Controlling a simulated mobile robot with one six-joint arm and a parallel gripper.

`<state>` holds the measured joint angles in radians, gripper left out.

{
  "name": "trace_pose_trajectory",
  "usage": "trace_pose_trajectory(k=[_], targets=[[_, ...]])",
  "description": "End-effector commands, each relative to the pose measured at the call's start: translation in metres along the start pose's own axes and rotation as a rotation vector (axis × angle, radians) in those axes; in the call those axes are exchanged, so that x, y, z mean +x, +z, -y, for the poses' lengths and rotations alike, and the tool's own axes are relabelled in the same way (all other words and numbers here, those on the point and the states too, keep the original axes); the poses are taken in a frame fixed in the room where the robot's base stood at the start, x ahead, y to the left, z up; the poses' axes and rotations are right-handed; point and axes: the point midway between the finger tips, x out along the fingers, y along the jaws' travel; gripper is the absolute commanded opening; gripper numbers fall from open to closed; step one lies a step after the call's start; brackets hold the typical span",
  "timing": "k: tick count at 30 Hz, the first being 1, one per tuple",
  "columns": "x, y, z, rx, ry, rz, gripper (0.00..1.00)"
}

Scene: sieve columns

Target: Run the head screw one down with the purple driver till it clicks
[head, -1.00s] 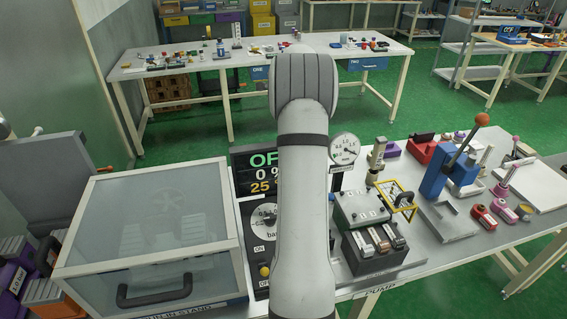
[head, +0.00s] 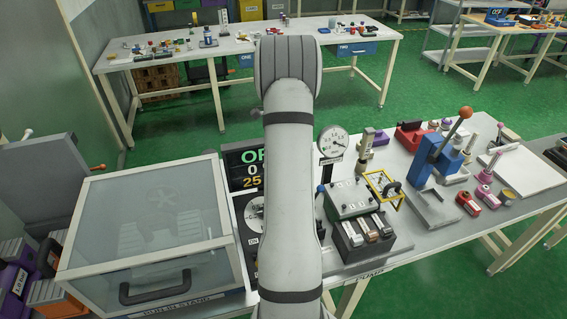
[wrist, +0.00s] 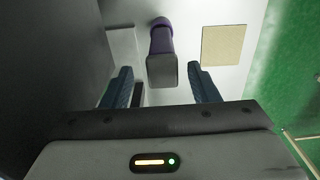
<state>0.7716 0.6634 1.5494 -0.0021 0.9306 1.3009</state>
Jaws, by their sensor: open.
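In the wrist view, a purple upright tool with a grey squarish end (wrist: 161,42) stands on a pale surface, and it looks like the purple driver. My gripper (wrist: 162,78) is open, its two blue fingers to the left and right of the tool's grey end. I cannot tell whether they touch it; a gap shows on both sides. In the head view my arm hides the gripper and whatever is behind it. I cannot make out head screw one in either view.
A clear-lidded box (head: 150,225) stands left of my arm. In the wrist view, a tan square pad (wrist: 223,45) lies right of the tool.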

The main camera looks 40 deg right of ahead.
Motion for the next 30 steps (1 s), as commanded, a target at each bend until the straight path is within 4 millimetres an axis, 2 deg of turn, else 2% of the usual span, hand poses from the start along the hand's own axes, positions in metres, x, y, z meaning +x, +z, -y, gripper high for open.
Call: trace_pose_trajectory(k=[10, 19, 30], targets=[[0.045, 0.003, 0.003, 0.000, 0.001, 0.001, 0.55], [0.052, 0.003, 0.003, 0.001, -0.002, 0.001, 0.55], [0.052, 0.002, 0.003, 0.002, -0.002, 0.001, 0.25]])
